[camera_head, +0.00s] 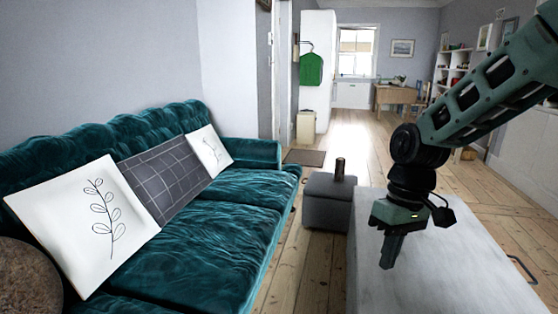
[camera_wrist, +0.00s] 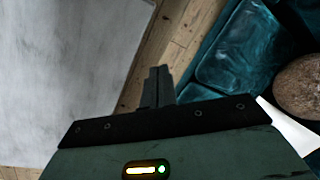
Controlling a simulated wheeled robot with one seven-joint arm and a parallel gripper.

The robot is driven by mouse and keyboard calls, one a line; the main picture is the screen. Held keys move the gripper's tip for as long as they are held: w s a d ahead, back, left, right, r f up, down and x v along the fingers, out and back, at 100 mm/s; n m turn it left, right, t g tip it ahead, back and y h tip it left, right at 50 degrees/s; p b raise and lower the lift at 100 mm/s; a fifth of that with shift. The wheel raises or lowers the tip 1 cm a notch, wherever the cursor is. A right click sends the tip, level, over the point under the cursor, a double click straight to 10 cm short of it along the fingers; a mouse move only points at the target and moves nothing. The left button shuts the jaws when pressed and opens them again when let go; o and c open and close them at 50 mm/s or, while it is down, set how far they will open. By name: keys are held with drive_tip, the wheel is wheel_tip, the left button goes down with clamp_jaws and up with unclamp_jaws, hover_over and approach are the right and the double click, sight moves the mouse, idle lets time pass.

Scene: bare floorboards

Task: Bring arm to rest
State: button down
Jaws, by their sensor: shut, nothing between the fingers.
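My gripper (camera_head: 389,252) hangs at the end of my green and black arm, pointing down over the left edge of a pale grey table (camera_head: 440,270) in the head view. Its fingers are together with nothing between them. In the wrist view my gripper (camera_wrist: 158,74) also shows shut, with floorboards behind its fingers and the pale table (camera_wrist: 60,60) to the left. The arm comes in from the upper right of the head view, bent at a joint above the gripper.
A teal sofa (camera_head: 205,245) with several cushions stands on the left. A grey ottoman (camera_head: 327,203) with a dark cylinder (camera_head: 339,168) on it is beyond the gripper. Bare floorboards (camera_head: 292,270) run between sofa and table. A small handle-shaped object (camera_head: 522,268) shows at the right.

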drive_tip(key=s+a+n+t+h, duration=0.1)
drive_tip(key=s+a, duration=0.3)
drive_tip(key=s, duration=0.7)
drive_tip(key=s+a+n+t, duration=0.15)
drive_tip(key=s+a, duration=0.25)
drive_tip(key=s, duration=0.6)
wheel_tip(320, 180, up, 16)
drive_tip(key=p, duration=1.5)
drive_tip(key=shift+w+g, duration=0.15)
drive_tip(key=shift+g, duration=0.3)
drive_tip(key=shift+d, duration=0.15)
